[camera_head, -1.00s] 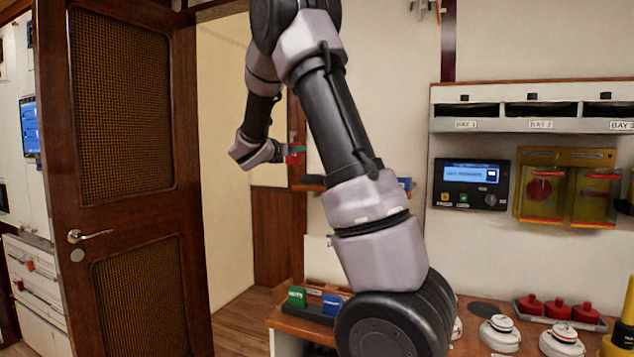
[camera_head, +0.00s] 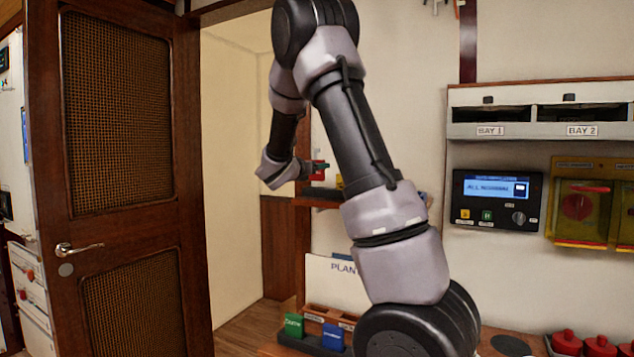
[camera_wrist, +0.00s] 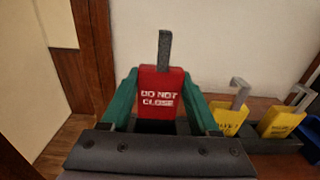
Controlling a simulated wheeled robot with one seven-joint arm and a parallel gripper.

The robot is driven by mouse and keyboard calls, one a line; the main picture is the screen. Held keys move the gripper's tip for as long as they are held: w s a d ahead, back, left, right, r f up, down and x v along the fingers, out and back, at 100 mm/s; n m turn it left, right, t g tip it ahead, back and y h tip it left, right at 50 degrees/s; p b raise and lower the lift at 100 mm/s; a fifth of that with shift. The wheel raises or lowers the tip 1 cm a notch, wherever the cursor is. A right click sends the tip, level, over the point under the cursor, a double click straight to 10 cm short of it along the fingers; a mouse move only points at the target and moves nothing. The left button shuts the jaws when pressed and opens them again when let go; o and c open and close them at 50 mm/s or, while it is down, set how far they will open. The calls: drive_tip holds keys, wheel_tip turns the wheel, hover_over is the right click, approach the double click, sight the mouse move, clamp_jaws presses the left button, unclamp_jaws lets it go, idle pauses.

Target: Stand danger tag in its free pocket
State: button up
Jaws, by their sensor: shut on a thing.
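The danger tag (camera_wrist: 161,90) is a red block marked DO NOT CLOSE, with a grey upright tab on top. My gripper (camera_wrist: 160,78) is shut on it, a green finger at each side, and it looks upright. In the head view my gripper (camera_head: 319,167) with the red tag is small, at the shelf beside the doorway. A dark holder (camera_wrist: 270,146) runs off to the right in the wrist view. The tag's lower edge is close to dark surfaces, and I cannot tell whether it is in a pocket.
Yellow tags (camera_wrist: 228,118) with grey tabs stand to the right of the red tag. The wooden shelf (camera_head: 322,199) lies under the gripper. Below are a green tag (camera_head: 293,325) and a blue tag (camera_head: 333,337). A brown door (camera_head: 120,180) stands at left.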

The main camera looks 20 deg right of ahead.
sight(316, 179)
drive_tip(key=shift+f, duration=2.05)
drive_tip(key=shift+f, duration=0.1)
drive_tip(key=o, duration=1.4)
drive_tip(key=shift+c, duration=0.2)
